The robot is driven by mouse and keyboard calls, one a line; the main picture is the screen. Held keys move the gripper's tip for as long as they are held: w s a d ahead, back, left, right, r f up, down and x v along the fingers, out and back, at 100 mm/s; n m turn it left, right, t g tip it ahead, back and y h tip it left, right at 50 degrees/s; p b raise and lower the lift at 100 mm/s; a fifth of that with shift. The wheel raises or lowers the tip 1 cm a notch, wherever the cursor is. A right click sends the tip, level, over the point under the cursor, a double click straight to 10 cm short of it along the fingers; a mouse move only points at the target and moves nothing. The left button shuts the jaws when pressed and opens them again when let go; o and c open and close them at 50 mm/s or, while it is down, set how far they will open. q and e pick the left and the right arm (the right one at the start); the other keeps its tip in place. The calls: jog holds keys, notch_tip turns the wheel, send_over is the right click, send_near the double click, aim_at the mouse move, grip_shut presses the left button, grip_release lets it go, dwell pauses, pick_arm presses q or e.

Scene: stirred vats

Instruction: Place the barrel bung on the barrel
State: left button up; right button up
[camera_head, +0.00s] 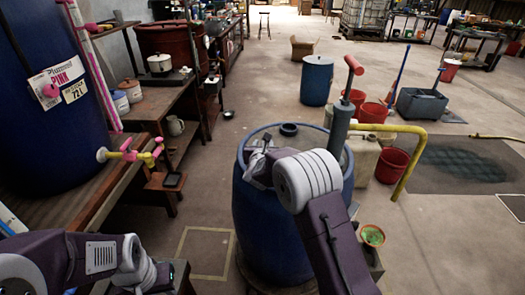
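The blue barrel (268,235) stands upright in front of me, with a pale top. A dark round ring (288,129) sits at the far side of its top; I cannot tell whether it is the opening or the bung. I cannot pick out a separate bung. My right arm reaches over the barrel, and my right gripper (261,160) is above the left part of its top. The wrist hides most of the fingers and anything between them. My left gripper (145,279) is low at the left, away from the barrel, its fingers unclear.
A grey cylinder with a red handle (354,65) rises at the barrel's right edge. A yellow bent pipe (415,153), red buckets (391,165) and a pale canister (363,153) stand to the right. A wooden bench (112,189) with a large blue vat (45,110) is left.

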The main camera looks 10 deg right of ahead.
jog(key=v, duration=1)
